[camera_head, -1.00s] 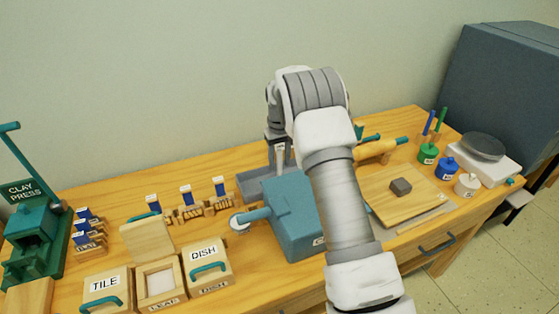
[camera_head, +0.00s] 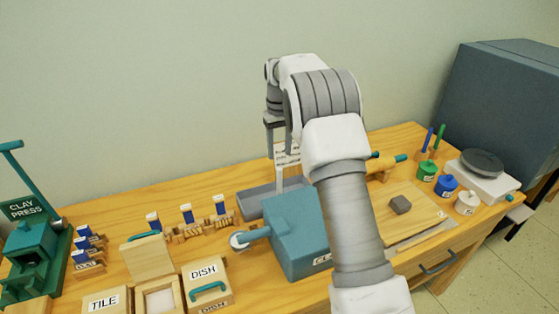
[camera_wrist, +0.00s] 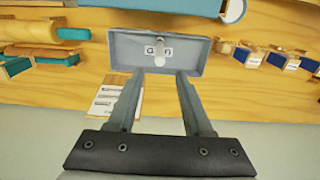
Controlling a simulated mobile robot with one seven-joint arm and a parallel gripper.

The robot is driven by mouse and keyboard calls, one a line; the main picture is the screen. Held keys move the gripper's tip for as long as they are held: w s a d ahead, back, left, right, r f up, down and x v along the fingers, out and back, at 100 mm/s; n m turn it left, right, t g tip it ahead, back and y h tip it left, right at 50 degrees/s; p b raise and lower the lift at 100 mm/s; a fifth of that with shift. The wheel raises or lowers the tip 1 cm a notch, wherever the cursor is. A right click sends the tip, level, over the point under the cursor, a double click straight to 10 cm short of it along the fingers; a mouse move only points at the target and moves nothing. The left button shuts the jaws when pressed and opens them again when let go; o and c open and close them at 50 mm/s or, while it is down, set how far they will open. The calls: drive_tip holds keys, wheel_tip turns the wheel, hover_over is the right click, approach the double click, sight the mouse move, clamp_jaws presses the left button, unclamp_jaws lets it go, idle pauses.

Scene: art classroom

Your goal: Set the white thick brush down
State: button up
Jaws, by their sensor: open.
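The white thick brush (camera_head: 279,178) stands upright in the grey tray (camera_head: 250,203) behind the teal box. In the wrist view the brush (camera_wrist: 160,55) shows nearly end-on as a small white rod over the tray (camera_wrist: 195,66), near its label. My gripper (camera_head: 278,138) is above the brush with its fingers pointing down. In the wrist view the gripper (camera_wrist: 155,78) has its two fingers wide apart with nothing between them. The brush's lower end is hard to make out.
The teal box (camera_head: 295,235) stands just in front of the tray. A lined white card (camera_head: 288,154) is behind it at the wall. Wooden racks with blue-topped tools (camera_head: 190,228) are to the left, and a wooden board (camera_head: 415,215) is to the right.

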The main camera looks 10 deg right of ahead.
drive_tip(key=shift+r, duration=0.4)
drive_tip(key=s+r+m+t, duration=0.1)
drive_tip(key=s+r+t, duration=0.2)
drive_tip(key=s+r, duration=1.3)
drive_tip(key=s+f+m+t, duration=0.1)
drive_tip(key=s+f+t, duration=0.1)
drive_tip(key=s, duration=2.1)
drive_tip(key=shift+s+a+f+t, duration=0.2)
drive_tip(key=shift+a+f+t, duration=0.1)
drive_tip(key=shift+f, duration=0.3)
drive_tip(key=shift+r, duration=0.25)
